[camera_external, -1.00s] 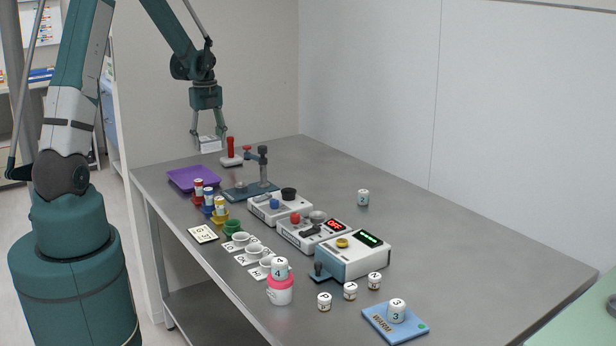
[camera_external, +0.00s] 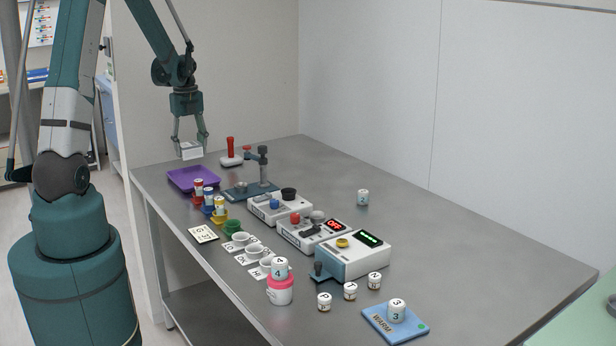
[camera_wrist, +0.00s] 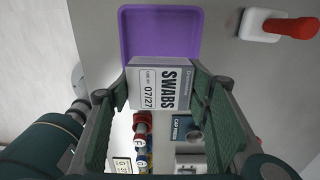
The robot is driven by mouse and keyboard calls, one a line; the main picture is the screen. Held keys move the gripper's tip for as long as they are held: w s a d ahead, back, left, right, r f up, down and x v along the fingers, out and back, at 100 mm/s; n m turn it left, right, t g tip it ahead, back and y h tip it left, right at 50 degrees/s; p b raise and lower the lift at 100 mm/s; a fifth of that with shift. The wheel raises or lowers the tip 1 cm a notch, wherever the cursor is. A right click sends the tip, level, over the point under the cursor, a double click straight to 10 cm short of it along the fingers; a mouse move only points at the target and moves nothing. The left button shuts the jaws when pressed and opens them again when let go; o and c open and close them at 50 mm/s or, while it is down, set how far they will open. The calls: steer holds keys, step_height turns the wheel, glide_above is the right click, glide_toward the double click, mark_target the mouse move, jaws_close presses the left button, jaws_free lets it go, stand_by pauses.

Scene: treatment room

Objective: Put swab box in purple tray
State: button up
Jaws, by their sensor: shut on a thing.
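The swab box (camera_external: 190,150) is a small white box; its label reads SWABS in the wrist view (camera_wrist: 160,84). My gripper (camera_external: 190,146) is shut on it, with a finger on each side, and holds it up in the air near the purple tray (camera_external: 194,180). The tray is flat and purple, at the far left of the table. In the wrist view the purple tray (camera_wrist: 158,22) shows beyond the box, which covers its near part. The visible part of the tray is empty.
A red-handled white tool (camera_external: 231,152) and a stand with a post (camera_external: 262,165) are right of the tray. Several coloured-holder vials (camera_external: 208,200) stand just in front of it. Devices (camera_external: 315,230) fill the table's middle. The table's right side (camera_external: 470,230) is mostly clear.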

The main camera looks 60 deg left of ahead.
mark_target(190, 144)
steer(key=shift+f, duration=2.65)
steer(key=shift+f+b, duration=0.1)
steer(key=shift+b, duration=0.2)
steer(key=shift+f, duration=1.8)
steer(key=shift+f+b, duration=0.15)
steer(key=shift+b, duration=0.2)
steer(key=o, duration=0.9)
steer(key=shift+r+p, duration=0.8)
steer(key=shift+r, duration=5.4)
